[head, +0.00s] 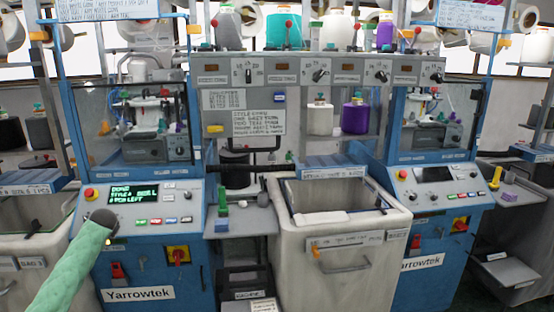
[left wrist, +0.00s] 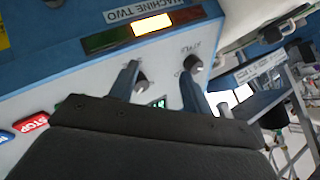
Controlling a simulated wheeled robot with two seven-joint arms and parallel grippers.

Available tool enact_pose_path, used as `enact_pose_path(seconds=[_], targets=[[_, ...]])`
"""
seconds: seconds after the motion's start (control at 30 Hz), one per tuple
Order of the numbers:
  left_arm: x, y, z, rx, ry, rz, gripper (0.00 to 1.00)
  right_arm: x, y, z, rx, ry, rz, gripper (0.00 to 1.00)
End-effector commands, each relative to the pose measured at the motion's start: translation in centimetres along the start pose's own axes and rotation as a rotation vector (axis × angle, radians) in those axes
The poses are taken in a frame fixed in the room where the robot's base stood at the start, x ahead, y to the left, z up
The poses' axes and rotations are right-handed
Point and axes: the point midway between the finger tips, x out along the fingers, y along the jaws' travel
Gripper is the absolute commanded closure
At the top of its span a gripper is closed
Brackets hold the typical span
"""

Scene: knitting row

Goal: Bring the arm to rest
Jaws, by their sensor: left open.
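My left arm, in a green sleeve, comes in from the lower left of the head view. Its dark end with my left gripper (head: 104,219) is in front of the left blue machine's control panel (head: 150,194), beside the green-lettered screen (head: 134,194). In the left wrist view my left gripper (left wrist: 157,80) is open, its two blue-grey fingers spread apart with nothing held between them. A dark knob (left wrist: 140,84) on the panel shows behind the gap; I cannot tell whether a finger touches it. My right gripper is in neither view.
A pale fabric bin (head: 350,270) stands between two blue machines; the right machine's panel (head: 435,187) is clear of my arm. In the left wrist view, a red STOP button (left wrist: 31,123) and a lit yellow lamp (left wrist: 152,25) are close by. A small grey shelf (head: 240,220) juts out left of the bin.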

Motion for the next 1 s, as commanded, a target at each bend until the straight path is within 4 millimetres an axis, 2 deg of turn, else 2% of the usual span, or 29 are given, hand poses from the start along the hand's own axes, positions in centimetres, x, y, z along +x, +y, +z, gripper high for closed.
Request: enact_pose_path(seconds=[0.27,0.37,0.67,0.87,1.0], targets=[[0.4,7.3,4.4,0.04,-0.024,0.062,0.52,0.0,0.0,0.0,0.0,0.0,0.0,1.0],[0.4,10.9,6.7,0.059,-0.036,0.093,0.52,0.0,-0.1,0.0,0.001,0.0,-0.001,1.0],[-1.4,24.8,17.6,0.123,-0.1,0.228,0.52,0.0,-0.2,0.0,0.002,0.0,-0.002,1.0],[-4.3,33.5,25.9,0.155,-0.149,0.324,0.52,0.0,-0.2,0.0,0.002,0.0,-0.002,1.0],[-7.2,39.1,31.9,0.171,-0.188,0.392,0.52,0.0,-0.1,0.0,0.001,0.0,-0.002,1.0]])
